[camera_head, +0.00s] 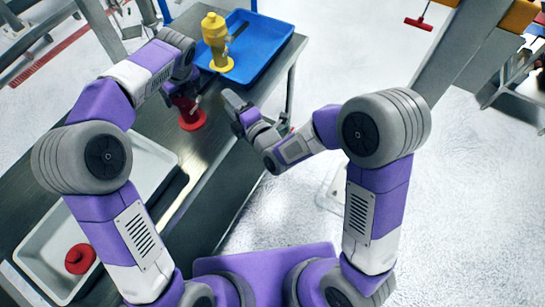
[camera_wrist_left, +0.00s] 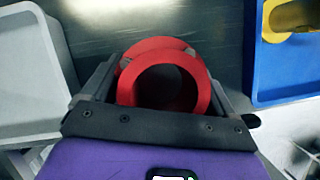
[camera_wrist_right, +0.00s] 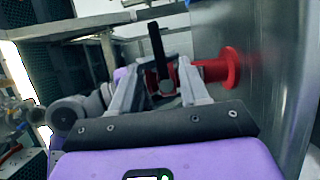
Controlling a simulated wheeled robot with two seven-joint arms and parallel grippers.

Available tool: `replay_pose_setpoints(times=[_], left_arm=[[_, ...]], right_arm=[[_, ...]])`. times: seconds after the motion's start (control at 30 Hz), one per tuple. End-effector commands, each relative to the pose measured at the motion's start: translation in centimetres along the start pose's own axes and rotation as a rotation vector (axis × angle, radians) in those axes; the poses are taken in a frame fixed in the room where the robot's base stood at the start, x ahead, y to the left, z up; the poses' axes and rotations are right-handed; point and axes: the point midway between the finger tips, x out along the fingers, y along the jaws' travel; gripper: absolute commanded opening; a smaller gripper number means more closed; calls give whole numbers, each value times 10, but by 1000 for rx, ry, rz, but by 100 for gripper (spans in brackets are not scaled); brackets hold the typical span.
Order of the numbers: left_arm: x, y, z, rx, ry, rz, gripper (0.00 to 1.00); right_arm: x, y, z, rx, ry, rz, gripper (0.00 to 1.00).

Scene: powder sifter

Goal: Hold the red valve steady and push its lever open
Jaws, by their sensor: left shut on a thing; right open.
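The red valve (camera_head: 191,118) stands on the table, its round red flange down. In the left wrist view its red ring-shaped opening (camera_wrist_left: 205,90) is between the fingers of my left gripper (camera_wrist_left: 160,85), which is shut on it. My right gripper (camera_head: 236,104) is to the right of the valve and apart from it. In the right wrist view its fingers (camera_wrist_right: 160,90) are open, with the valve's red flange (camera_wrist_right: 231,68) beyond them. A dark bar, which looks like the lever (camera_wrist_right: 157,45), sticks out from the valve between these fingertips.
A blue tray (camera_head: 268,32) with a yellow valve (camera_head: 215,42) is at the far end of the table. A white tray (camera_head: 38,258) holding a red part (camera_head: 80,258) is at the near left. The steel table's (camera_head: 208,150) right edge runs beside my right arm.

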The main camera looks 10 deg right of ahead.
Motion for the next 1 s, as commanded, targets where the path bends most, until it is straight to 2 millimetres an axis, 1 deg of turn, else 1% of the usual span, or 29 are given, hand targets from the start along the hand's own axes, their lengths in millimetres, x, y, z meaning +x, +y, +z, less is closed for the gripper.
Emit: replay_pose_setpoints(times=[0.03, 0.27, 0.4, 0.6, 0.8, 1.0], left_arm=[[-1, 0, 1, -1, -3, -3, 23], [-1, 0, 1, -1, -3, -3, 23], [-1, 0, 1, -1, -3, -3, 23], [-1, 0, 1, -1, -3, -3, 23], [-1, 0, 1, 0, -3, -3, 23], [-1, 0, 1, 0, -3, -3, 23]], right_arm=[[2, -5, 9, 24, -29, -29, 45], [8, -34, 46, 171, -158, -183, 45], [8, -53, 67, 289, -241, -279, 45], [2, -81, 92, 502, -361, -416, 45], [-7, -104, 104, 746, -462, -538, 45], [-14, -118, 105, 1011, -536, -641, 45]])
